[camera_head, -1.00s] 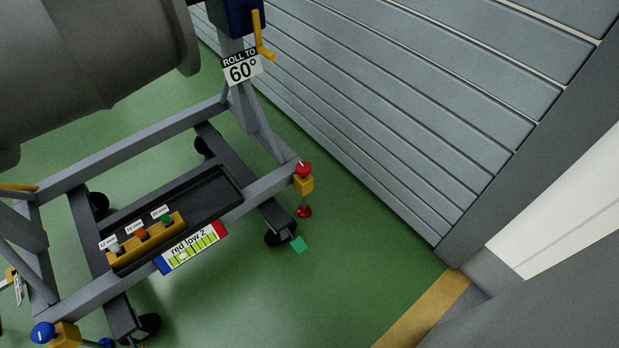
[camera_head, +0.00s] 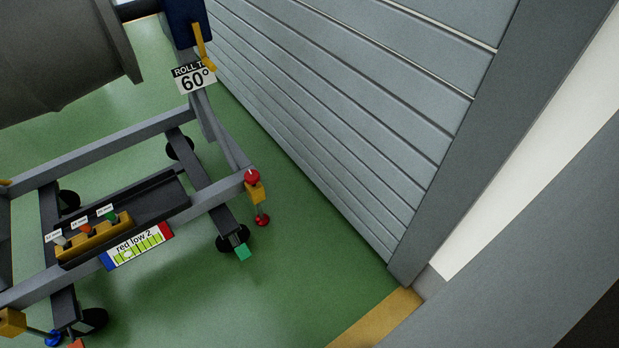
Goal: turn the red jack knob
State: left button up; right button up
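The red jack knob (camera_head: 253,177) is a round red cap on top of a yellow block (camera_head: 255,193) at the right corner of the grey stand (camera_head: 150,232). A thin rod runs down from the block to a small red foot (camera_head: 262,221) close to the green floor; I cannot tell whether it touches. A label reading "red low 2" (camera_head: 138,247) with a level scale is fixed to the stand's side rail. Neither of my grippers shows in the head view.
A yellow rack (camera_head: 95,240) with small coloured pieces sits on the stand. A "ROLL TO 60°" sign (camera_head: 194,79) hangs near a yellow crank (camera_head: 203,46). A slatted grey wall (camera_head: 340,110) stands right of the knob. Green floor (camera_head: 300,290) is clear in front.

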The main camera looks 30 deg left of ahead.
aim_at(251, 177)
jog(key=z, duration=0.1)
jog(key=i, duration=1.25)
jog(key=u, duration=2.1)
